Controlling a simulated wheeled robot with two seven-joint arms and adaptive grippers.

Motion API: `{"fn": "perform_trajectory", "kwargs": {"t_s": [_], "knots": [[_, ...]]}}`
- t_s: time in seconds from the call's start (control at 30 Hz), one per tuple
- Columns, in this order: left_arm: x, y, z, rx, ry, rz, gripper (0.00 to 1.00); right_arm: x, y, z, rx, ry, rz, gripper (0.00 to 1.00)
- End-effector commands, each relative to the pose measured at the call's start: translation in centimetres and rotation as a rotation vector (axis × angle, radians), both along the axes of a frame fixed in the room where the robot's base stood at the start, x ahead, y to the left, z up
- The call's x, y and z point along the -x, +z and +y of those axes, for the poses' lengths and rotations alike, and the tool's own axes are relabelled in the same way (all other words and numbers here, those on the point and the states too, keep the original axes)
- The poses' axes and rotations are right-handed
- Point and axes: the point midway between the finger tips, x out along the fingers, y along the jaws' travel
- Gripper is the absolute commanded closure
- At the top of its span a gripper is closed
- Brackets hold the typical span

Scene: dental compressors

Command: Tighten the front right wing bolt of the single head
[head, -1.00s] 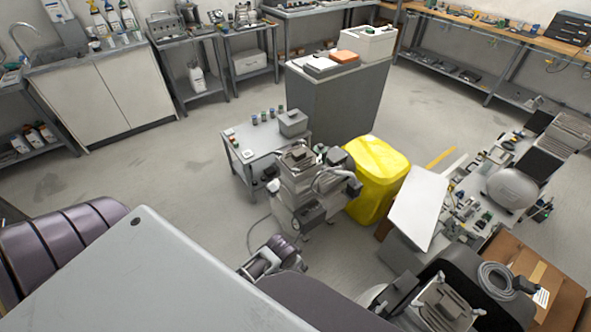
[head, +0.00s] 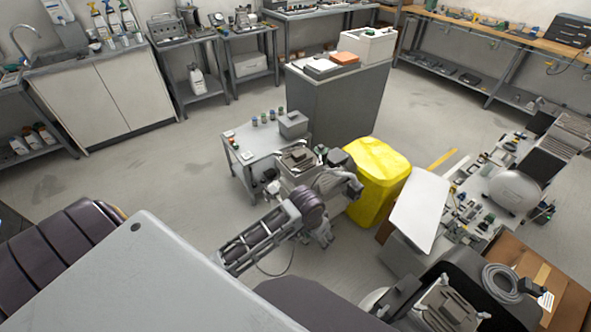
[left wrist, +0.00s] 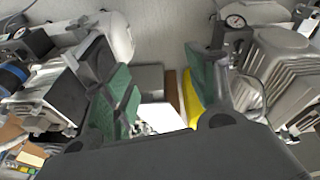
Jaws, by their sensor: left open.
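A grey compressor (head: 298,158) stands in the middle of the head view, its front and lower part largely covered by my left arm. My left gripper (left wrist: 160,80) is open and empty in the left wrist view, its two green-padded fingers spread wide. In the head view I cannot make out its fingertips against the machine. In the left wrist view a finned grey block with a gauge (left wrist: 280,65) is right of the fingers, and other machine parts (left wrist: 50,95) are at the left. I cannot make out the front right wing bolt. My right gripper does not show.
A small grey table (head: 260,142) with jars is behind. A parts-covered bench (head: 470,215) and a cardboard box (head: 560,290) are at the right. Floor at left is open.

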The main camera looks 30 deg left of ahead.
Motion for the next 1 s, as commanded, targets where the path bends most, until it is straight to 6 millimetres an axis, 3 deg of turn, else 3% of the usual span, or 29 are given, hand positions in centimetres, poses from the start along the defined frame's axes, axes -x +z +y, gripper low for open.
{"fn": "perform_trajectory", "kwargs": {"t_s": [0.47, 1.0], "knots": [[-6.0, 0.5, 1.6, -0.024, 0.032, 0.073, 0.43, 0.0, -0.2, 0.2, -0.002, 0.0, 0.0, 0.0], [-13.1, 2.6, 7.3, -0.071, 0.17, 0.153, 0.43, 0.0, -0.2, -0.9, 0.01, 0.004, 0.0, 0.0]]}}
